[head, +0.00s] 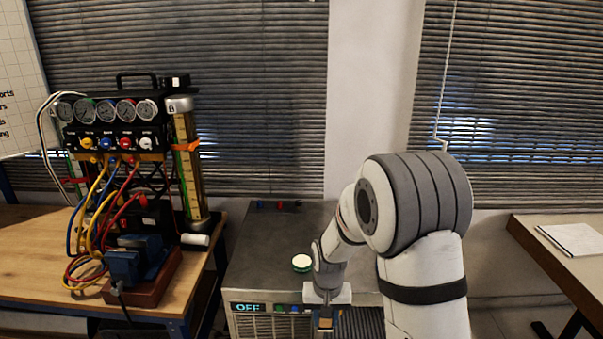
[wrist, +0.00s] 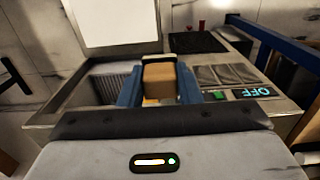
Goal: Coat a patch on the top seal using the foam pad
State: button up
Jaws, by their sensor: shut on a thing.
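My gripper (head: 325,316) is low in front of the grey cabinet in the head view. In the wrist view its blue fingers (wrist: 158,84) are shut on a tan block with a dark and pale end, which looks like the foam pad (wrist: 160,80). In the head view the pad is small and mostly hidden. A round tin with a pale green-white top (head: 302,262) sits on the cabinet top, left of my arm. The gauge rig (head: 110,125) stands on the wooden bench with an upright tube marked B (head: 188,165). I cannot make out the top seal.
The grey cabinet (head: 262,240) has a display reading OFF (head: 248,307) and small coloured parts at its back edge. Hoses and a blue vise (head: 135,262) crowd the wooden bench (head: 30,245). A second table (head: 550,245) with paper stands right. Most of the cabinet top is clear.

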jog(key=d+f, duration=0.6)
jog(key=d, duration=0.2)
jog(key=shift+w+d, duration=0.25)
jog(key=shift+w, duration=0.1)
jog(key=shift+d, duration=0.1)
